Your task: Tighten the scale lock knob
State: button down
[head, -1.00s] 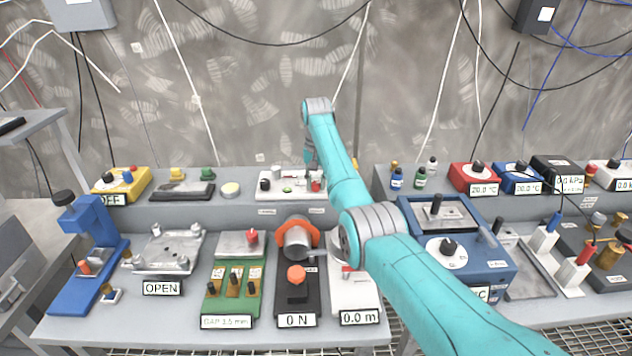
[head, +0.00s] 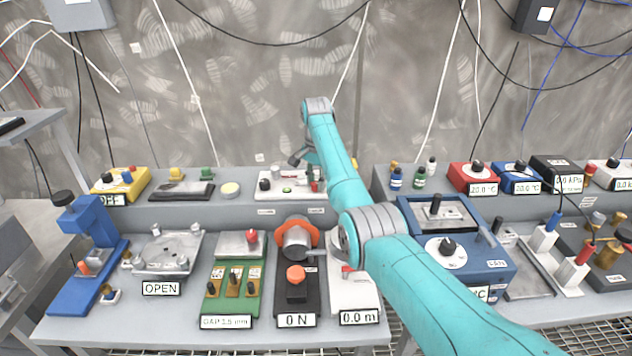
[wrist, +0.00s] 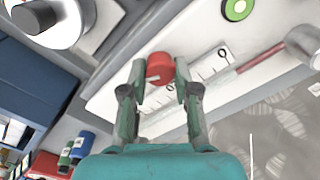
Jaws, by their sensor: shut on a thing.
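The scale lock knob appears to be the red round knob (wrist: 159,68) in the wrist view, beside a white ruled scale strip (wrist: 213,64) on a pale plate. My gripper (wrist: 160,72) has one finger on each side of this knob and is shut on it. In the head view the white device (head: 273,194) stands on the rear shelf, with a red knob (head: 316,186) at its right end. My arm partly covers that end, so the finger contact is hard to see there.
In the wrist view, a green round part (wrist: 238,8) and a metal cylinder (wrist: 304,42) are near the plate.

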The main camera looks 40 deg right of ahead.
aim_at(316, 183)
dwell(0.4)
jog(key=c, duration=0.9)
grip_release()
jog(key=shift+o, duration=0.2)
jog(key=shift+r, duration=3.75)
